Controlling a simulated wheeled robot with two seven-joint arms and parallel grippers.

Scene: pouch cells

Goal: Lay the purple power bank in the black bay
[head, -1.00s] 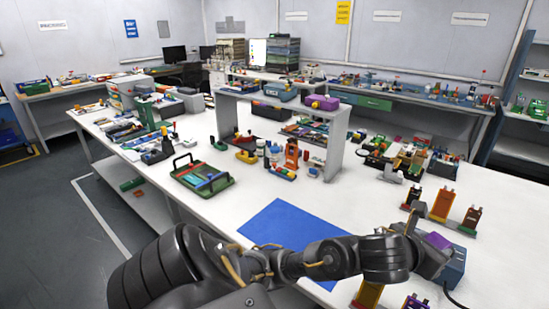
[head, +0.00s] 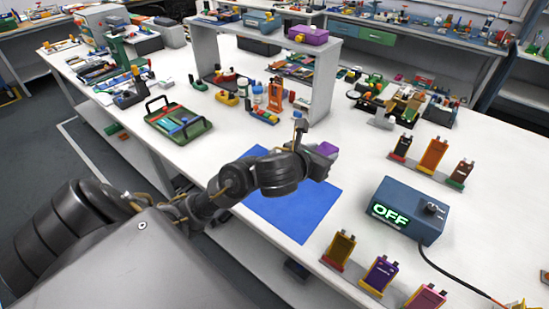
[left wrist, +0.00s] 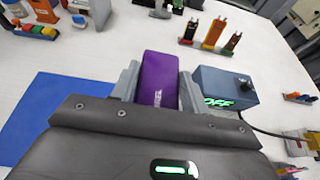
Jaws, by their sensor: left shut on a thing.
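The purple power bank (left wrist: 158,80) is held between the two grey fingers of my left gripper (left wrist: 160,92) in the left wrist view. In the head view only a small purple part of the power bank (head: 326,148) shows past the gripper (head: 318,155). The gripper is shut on it, above the right part of the blue mat (head: 300,215). The arm hides part of the mat. I cannot clearly make out a black bay in either view. My right gripper is not in view.
A blue box reading OFF (head: 408,210), with a cable, stands right of the mat. Coloured upright cells stand behind it (head: 433,154) and in front (head: 380,272). A green tray (head: 180,140) and a white shelf (head: 325,85) stand further back. White table is bare between mat and box.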

